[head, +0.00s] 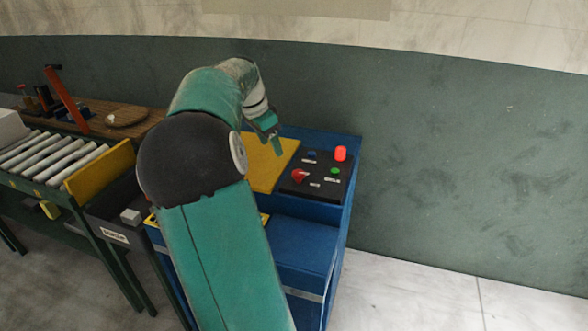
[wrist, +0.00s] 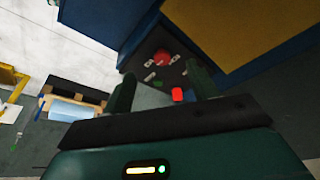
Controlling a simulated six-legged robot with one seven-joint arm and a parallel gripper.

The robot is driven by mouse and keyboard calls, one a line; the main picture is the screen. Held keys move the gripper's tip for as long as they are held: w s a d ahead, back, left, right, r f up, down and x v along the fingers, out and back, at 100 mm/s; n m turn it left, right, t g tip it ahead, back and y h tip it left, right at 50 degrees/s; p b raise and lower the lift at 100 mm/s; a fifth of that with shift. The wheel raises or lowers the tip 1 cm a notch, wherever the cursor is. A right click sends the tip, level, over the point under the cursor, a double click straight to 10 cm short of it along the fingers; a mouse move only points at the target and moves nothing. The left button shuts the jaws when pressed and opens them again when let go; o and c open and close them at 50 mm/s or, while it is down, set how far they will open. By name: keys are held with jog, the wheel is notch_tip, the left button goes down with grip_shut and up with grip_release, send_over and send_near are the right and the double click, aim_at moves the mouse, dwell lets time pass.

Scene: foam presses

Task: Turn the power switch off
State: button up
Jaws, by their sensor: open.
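A black control panel (head: 318,187) sits on top of the blue press cabinet (head: 290,244). It carries a large red knob (head: 299,175), a small green button (head: 334,170), a small blue control (head: 311,155) and a bright red lamp (head: 340,153). The small labels are unreadable, so I cannot tell for sure which control is the power switch. My gripper (head: 271,143) is open and empty, above and left of the panel. In the wrist view the red knob (wrist: 162,56) shows beyond the fingers of my gripper (wrist: 162,87), apart from them; the red lamp (wrist: 178,95) shows between the fingers.
A yellow plate (head: 270,165) lies left of the panel. A roller conveyor (head: 50,160) with a yellow end board (head: 100,167) and a wooden bench (head: 105,115) stand at the left. Pale floor (head: 420,295) is free at the right, before a green wall (head: 460,160).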

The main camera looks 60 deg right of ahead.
aim_at(299, 172)
jog(key=shift+m+g, duration=0.5)
jog(key=shift+m, duration=0.4)
jog(key=s+d+f, duration=0.1)
jog(key=d+f, duration=0.1)
jog(key=f, duration=0.2)
jog(key=s+d+f, duration=0.2)
jog(key=d+f, duration=0.1)
jog(key=f, duration=0.1)
jog(key=s+d+f, duration=0.1)
jog(key=d+f, duration=0.2)
jog(key=f, duration=0.2)
jog(key=shift+s, duration=0.15)
jog(key=shift+h, duration=0.3)
jog(key=c, duration=1)
